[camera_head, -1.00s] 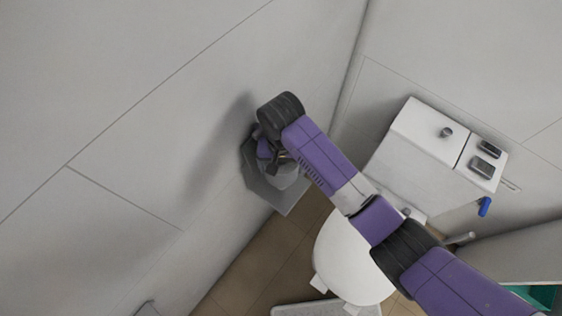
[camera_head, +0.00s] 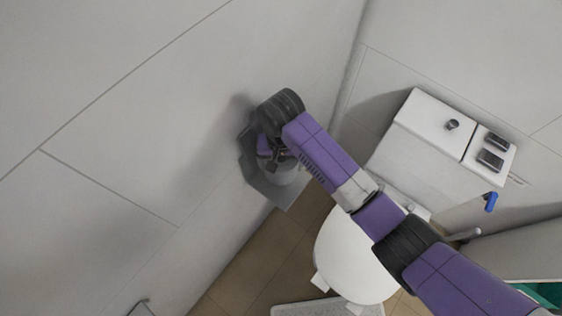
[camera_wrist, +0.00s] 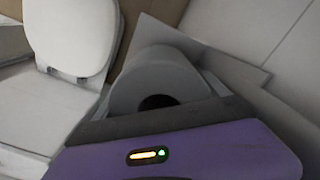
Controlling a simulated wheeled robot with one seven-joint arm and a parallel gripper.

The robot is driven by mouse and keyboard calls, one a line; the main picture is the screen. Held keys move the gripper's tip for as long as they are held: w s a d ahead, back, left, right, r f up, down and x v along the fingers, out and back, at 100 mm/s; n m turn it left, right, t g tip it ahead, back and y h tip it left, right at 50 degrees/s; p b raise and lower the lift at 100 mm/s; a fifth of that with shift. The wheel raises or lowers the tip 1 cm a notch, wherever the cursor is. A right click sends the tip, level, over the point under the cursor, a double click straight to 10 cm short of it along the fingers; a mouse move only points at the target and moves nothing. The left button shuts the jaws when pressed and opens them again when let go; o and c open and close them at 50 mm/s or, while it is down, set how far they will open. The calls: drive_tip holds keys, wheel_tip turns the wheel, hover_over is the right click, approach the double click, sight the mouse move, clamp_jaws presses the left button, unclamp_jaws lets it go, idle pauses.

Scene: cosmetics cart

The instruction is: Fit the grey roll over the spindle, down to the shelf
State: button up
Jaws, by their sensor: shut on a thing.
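The grey roll (camera_wrist: 160,75) shows in the wrist view with its dark centre hole facing the camera. In the head view the roll (camera_head: 280,172) is partly covered by my arm, over the grey shelf (camera_head: 270,192) at the wall. My gripper (camera_head: 268,153) is at the roll in the head view and shut on it. In the wrist view the purple gripper body (camera_wrist: 170,155) fills the bottom. The flat shelf (camera_wrist: 205,55) shows behind the roll. I cannot see the spindle, nor tell whether it is inside the hole or whether the roll touches the shelf.
A white toilet (camera_head: 347,255) stands right of the shelf, under my arm. A white cistern box (camera_head: 440,125) with dark items on top is at the upper right. A light wall (camera_head: 150,120) runs close along the left of the shelf. Brown floor (camera_head: 265,260) shows below.

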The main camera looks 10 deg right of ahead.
drive_tip(key=shift+f+b, duration=1.35)
drive_tip(key=shift+f, duration=1.3)
drive_tip(key=shift+f+b, duration=0.6)
drive_tip(key=shift+f, duration=0.85)
drive_tip(key=o, duration=1.3)
wheel_tip(320, 180, up, 8)
drive_tip(key=shift+f, duration=0.1)
